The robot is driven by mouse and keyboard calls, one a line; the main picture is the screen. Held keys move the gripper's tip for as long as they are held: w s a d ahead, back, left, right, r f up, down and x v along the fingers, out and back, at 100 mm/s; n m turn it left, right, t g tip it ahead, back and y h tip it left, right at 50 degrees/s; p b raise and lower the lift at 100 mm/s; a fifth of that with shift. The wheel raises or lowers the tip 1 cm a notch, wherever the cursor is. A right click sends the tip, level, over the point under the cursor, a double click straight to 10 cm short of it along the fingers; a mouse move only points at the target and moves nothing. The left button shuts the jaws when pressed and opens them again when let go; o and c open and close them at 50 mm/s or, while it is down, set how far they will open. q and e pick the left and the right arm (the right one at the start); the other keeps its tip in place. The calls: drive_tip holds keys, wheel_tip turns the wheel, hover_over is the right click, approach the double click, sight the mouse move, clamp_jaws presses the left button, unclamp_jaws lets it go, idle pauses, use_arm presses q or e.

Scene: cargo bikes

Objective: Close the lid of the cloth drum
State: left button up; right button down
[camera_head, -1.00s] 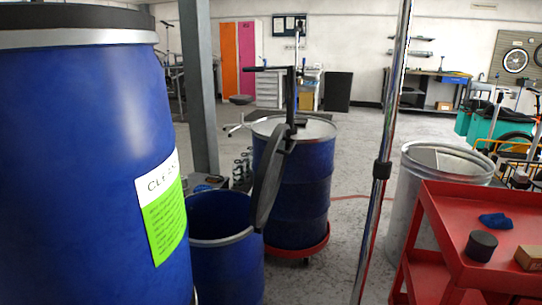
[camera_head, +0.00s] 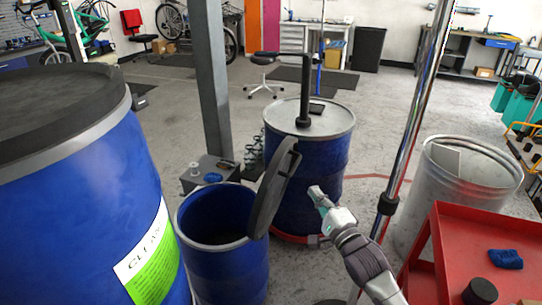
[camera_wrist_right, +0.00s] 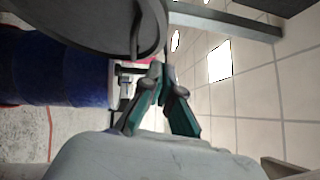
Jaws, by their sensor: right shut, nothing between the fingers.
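The cloth drum is a small open blue drum (camera_head: 226,268) in the middle of the head view, with a grey rim and a dark interior. Its dark round lid (camera_head: 276,188) stands tilted up at the drum's right side. The lid also shows large at the top of the right wrist view (camera_wrist_right: 85,25). My right gripper (camera_head: 314,192) is shut and empty, just right of the lid with a small gap in the head view. Its fingertips (camera_wrist_right: 158,72) sit close below the lid's edge in the wrist view; I cannot tell whether they touch. My left gripper is not in view.
A large blue drum (camera_head: 75,190) with a black lid and label stands at the left. Another blue drum (camera_head: 303,165) stands behind the lid. A chrome pole (camera_head: 413,130) rises near my right arm, beside a red cart (camera_head: 450,245) and a metal bin (camera_head: 445,200).

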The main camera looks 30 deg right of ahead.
drive_tip(key=p, duration=0.2)
approach(281, 159)
drive_tip(key=w+d, duration=0.3)
drive_tip(key=shift+w+a+r, duration=0.2)
drive_tip(key=shift+w+a, duration=0.25)
drive_tip(key=shift+w, duration=0.05)
drive_tip(key=shift+w+a+r, duration=0.25)
drive_tip(key=shift+w+a, duration=0.25)
drive_tip(key=shift+w, duration=0.05)
drive_tip(key=shift+w+a, duration=0.4)
drive_tip(key=shift+r, duration=0.1)
